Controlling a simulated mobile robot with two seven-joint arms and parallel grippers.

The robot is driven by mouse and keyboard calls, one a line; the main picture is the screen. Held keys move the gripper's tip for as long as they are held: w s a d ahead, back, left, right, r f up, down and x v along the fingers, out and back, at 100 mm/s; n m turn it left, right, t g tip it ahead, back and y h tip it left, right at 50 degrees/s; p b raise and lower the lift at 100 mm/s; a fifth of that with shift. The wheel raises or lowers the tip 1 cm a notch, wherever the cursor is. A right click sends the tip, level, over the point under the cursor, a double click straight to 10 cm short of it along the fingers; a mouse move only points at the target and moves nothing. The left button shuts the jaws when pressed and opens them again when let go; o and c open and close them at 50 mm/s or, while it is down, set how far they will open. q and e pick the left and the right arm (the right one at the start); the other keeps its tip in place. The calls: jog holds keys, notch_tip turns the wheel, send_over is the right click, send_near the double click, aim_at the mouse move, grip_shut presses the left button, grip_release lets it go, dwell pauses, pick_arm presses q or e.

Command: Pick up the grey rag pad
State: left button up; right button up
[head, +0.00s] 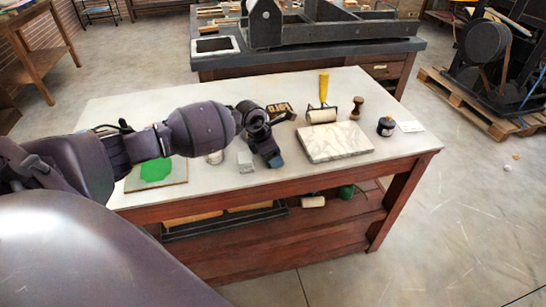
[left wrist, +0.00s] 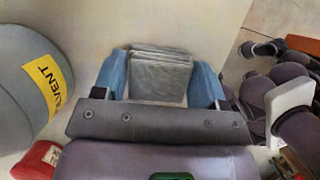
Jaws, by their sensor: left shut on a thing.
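The grey rag pad (left wrist: 160,76) shows in the left wrist view as a folded, layered grey stack. It sits between the two blue fingertips of my left gripper (left wrist: 158,82), which is shut on it. In the head view my left gripper (head: 270,152) is low over the middle of the pale worktable, near its front edge. There the pad cannot be made out clearly behind the fingers. My right gripper is not in view.
A grey can with a yellow label (left wrist: 38,85) and a red object (left wrist: 36,160) are close by. A small light-grey block (head: 246,161) stands left of the fingers. A marble slab (head: 335,143), yellow-handled roller (head: 322,105) and dark jar (head: 386,126) are right; a green-inked plate (head: 157,172) is left.

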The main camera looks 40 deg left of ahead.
pick_arm(q)
jog(key=shift+c, duration=0.2)
notch_tip(320, 180, up, 20)
jog(key=p, duration=0.1)
jog(key=shift+p, duration=0.3)
